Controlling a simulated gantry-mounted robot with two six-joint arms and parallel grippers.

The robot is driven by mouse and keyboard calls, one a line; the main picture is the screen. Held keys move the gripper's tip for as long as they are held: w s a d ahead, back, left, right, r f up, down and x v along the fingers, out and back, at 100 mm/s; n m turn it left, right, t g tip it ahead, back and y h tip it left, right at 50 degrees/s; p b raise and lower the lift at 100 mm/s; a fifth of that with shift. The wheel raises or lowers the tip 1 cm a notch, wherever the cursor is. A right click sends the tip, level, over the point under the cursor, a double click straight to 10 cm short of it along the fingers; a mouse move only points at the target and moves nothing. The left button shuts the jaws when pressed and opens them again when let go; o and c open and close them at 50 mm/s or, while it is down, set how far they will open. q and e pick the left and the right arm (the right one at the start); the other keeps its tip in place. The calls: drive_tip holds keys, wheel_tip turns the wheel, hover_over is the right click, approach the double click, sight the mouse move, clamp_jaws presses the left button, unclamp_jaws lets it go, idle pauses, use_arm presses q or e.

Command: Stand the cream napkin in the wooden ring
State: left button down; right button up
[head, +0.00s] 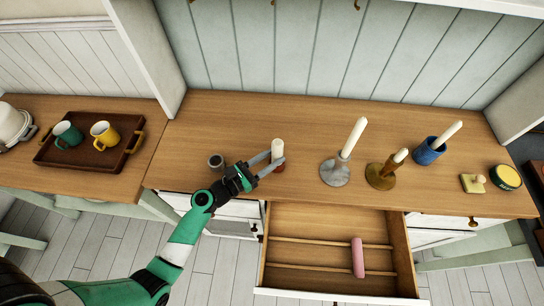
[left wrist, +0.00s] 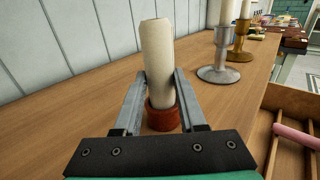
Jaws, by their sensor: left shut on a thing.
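The cream napkin (head: 277,149) is a rolled cylinder and stands nearly upright on the wooden counter. In the left wrist view the napkin (left wrist: 157,50) leans very slightly. The reddish-brown wooden ring (left wrist: 162,119) sits on the counter at the napkin's foot; the napkin's lower end appears to be inside its opening. The ring (head: 279,169) is partly covered by a finger in the head view. My left gripper (head: 277,161) is shut on the napkin just above the ring, one finger on each side. My right gripper is in neither view.
Candle holders, silver (head: 335,173) and brass (head: 380,176), and a blue pot (head: 428,152) stand to the right. An open drawer (head: 310,220) holding a pink roll (head: 358,257) juts out below. A tray (head: 90,158) with mugs lies left.

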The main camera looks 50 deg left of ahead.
use_arm(q)
drive_tip(key=shift+f, duration=0.2)
drive_tip(key=shift+c, duration=2)
unclamp_jaws()
drive_tip(key=shift+s, duration=0.1)
drive_tip(key=s, duration=0.7)
drive_tip(key=s+p, duration=0.1)
drive_tip(key=s, duration=0.3)
drive_tip(key=shift+s+a, duration=0.25)
drive_tip(key=shift+a, duration=0.1)
